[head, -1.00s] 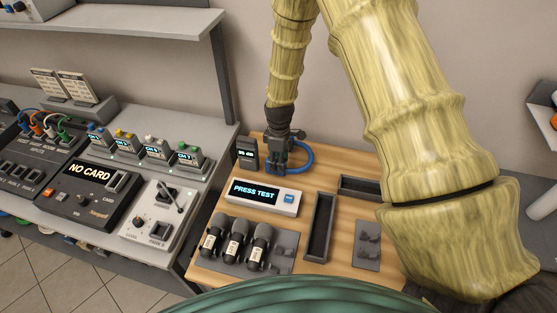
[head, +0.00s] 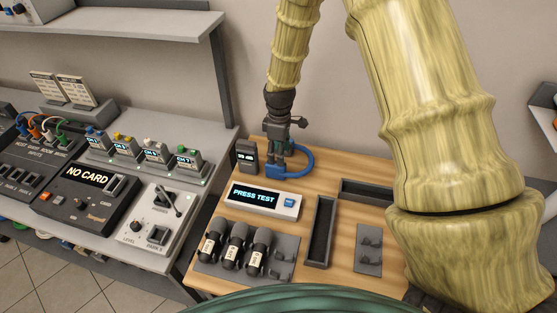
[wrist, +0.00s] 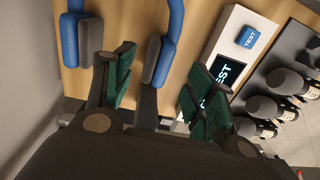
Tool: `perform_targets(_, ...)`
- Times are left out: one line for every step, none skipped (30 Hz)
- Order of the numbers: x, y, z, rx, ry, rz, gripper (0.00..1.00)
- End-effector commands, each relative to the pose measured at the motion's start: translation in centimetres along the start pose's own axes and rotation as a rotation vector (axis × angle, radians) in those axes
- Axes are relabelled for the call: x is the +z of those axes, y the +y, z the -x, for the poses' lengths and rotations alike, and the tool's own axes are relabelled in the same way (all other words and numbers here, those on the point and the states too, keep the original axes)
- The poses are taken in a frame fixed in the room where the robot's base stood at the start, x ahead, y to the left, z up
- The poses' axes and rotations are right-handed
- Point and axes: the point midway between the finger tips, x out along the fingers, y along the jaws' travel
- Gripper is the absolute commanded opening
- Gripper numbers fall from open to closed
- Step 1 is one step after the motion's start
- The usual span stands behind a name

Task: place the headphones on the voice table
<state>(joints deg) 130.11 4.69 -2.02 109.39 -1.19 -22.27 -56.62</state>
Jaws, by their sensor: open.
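The blue headphones (head: 303,166) lie on the wooden table (head: 328,172), towards its back edge. In the wrist view the blue headphones (wrist: 175,22) show two grey-padded ends, and part of the band is out of the frame. My gripper (head: 278,150) is just above the headphones in the head view. In the wrist view my open gripper (wrist: 163,88) has its green-padded fingers apart, with one padded end of the headphones between and beyond them. Nothing is held. I cannot tell whether a finger touches the headphones.
A small dark meter (head: 247,155) stands left of the headphones. A PRESS TEST box (head: 262,200), several microphones (head: 233,247) and dark empty trays (head: 320,232) fill the front. A grey console bench (head: 95,200) stands to the left, with a shelf above.

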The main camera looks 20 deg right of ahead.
Motion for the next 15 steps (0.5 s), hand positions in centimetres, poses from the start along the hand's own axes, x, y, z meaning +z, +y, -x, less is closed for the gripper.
perform_targets(-0.1,0.1,0.6,0.003,0.002,0.0,0.55)
perform_targets(-0.1,0.1,1.1,0.003,0.002,0.001,0.55)
perform_targets(-0.1,0.1,1.6,0.003,0.002,0.001,0.55)
perform_targets(-0.1,0.1,2.0,0.002,0.002,0.0,0.55)
perform_targets(-0.1,0.1,2.4,0.003,0.002,0.0,0.55)
perform_targets(-0.1,0.1,2.9,0.003,0.003,0.0,0.55)
perform_targets(-0.1,0.1,3.2,0.003,0.002,-0.001,0.55)
perform_targets(-0.1,0.1,3.6,0.002,0.002,-0.001,0.55)
perform_targets(-0.1,0.1,4.0,0.002,0.002,-0.001,0.55)
perform_targets(-0.1,0.1,4.3,0.002,0.003,-0.001,0.55)
perform_targets(-0.1,0.1,4.6,0.002,0.002,-0.001,0.55)
perform_targets(-0.1,0.1,4.9,0.001,0.002,-0.001,0.55)
perform_targets(0.0,0.0,5.1,0.001,0.001,-0.001,0.55)
perform_targets(0.0,0.0,5.3,0.0,0.001,0.0,0.55)
perform_targets(0.0,0.0,5.5,0.001,0.001,0.0,0.55)
